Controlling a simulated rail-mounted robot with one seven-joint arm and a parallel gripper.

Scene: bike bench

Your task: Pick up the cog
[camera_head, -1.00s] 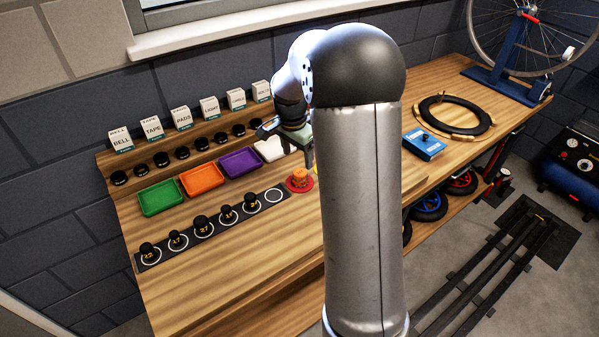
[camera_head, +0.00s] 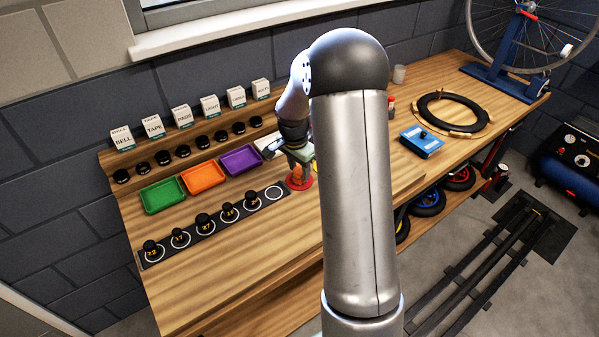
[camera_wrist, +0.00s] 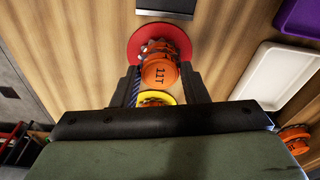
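An orange cog stack marked 11T (camera_wrist: 160,73) stands on a red round base (camera_wrist: 136,42) in the wrist view. The head view shows the red base (camera_head: 291,185) at the right end of the black strip, with the cog partly hidden by my gripper. My gripper (camera_wrist: 160,78) is open, with one finger on each side of the cog. I cannot tell whether the fingers touch it. In the head view my gripper (camera_head: 299,163) is low over the red base. A second orange cog (camera_wrist: 155,102) on a yellow base shows between the fingers, nearer the palm.
Another orange cog (camera_wrist: 294,137) is at the lower right of the wrist view. A white tray (camera_wrist: 277,78) and a purple tray (camera_head: 241,159) are close by. A black strip (camera_head: 190,240) holds several dark numbered pieces. The bench front is clear.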

